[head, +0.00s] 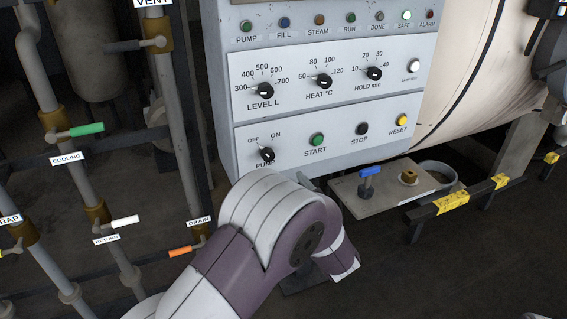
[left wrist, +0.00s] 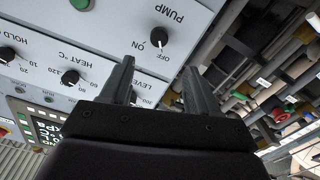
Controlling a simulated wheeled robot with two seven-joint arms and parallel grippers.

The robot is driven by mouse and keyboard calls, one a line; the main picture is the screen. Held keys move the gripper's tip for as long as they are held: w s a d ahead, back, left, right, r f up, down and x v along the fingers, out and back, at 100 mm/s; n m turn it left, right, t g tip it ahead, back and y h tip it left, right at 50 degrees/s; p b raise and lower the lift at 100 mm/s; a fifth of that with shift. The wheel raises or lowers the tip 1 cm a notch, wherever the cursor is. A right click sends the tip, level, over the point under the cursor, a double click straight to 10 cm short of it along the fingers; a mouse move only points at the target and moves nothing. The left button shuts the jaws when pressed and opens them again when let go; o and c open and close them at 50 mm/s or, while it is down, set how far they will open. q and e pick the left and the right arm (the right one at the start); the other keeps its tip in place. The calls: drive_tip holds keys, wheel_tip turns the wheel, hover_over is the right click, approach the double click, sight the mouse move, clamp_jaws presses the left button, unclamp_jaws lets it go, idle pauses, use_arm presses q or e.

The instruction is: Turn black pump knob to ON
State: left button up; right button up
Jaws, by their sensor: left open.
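The black pump knob (head: 267,154) sits at the left of the panel's lower plate (head: 338,138), between the OFF and ON labels. Its white mark points toward OFF. In the left wrist view the knob (left wrist: 160,37) shows above the fingertips, with its mark also toward OFF. My left gripper (left wrist: 158,66) is open and empty, its two fingers apart and clear of the knob in the picture. The exact gap in depth is hard to tell. In the head view an arm of mine rises in front of the panel's bottom edge and its gripper is hidden. My right gripper is not in view.
Green START (head: 317,139), black STOP (head: 362,128) and yellow RESET (head: 401,121) buttons share the lower plate. The LEVEL (head: 265,90), HEAT and HOLD knobs are above. Pipes with a green cooling handle (head: 86,129) stand left. A blue-handled valve (head: 370,171) is below right.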

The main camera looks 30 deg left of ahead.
sight(270, 157)
use_arm(q)
drive_tip(key=b+x, duration=0.1)
drive_tip(key=x, duration=1.1)
drive_tip(key=shift+w+a, duration=0.1)
drive_tip(key=shift+w, duration=0.2)
drive_tip(key=shift+c, duration=0.2)
drive_tip(key=c, duration=1)
